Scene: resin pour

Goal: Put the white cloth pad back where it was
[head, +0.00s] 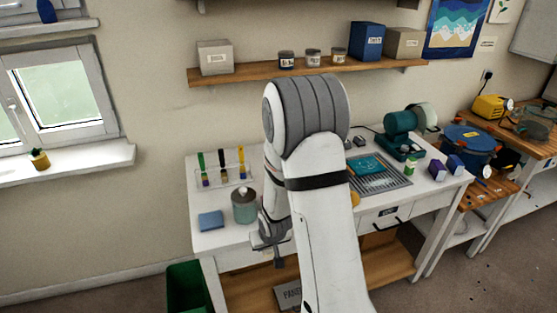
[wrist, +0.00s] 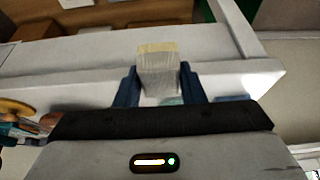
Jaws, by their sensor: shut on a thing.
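The white cloth pad (wrist: 158,76) is pinched between the two dark blue fingers of my gripper (wrist: 160,84) in the wrist view. Its far end looks yellowish and sticks out past the fingertips. In the head view my gripper (head: 270,244) is at the front edge of the white workbench (head: 228,240), just right of a grey-green tin. The pad cannot be made out there. My arm hides the middle of the bench.
A blue block (head: 210,221) and the tin (head: 244,207) stand on the bench's left part, before a rack of brushes (head: 222,176). A teal item (head: 366,164) lies on a grey grid (head: 382,182) at right. A green bin (head: 188,288) stands below.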

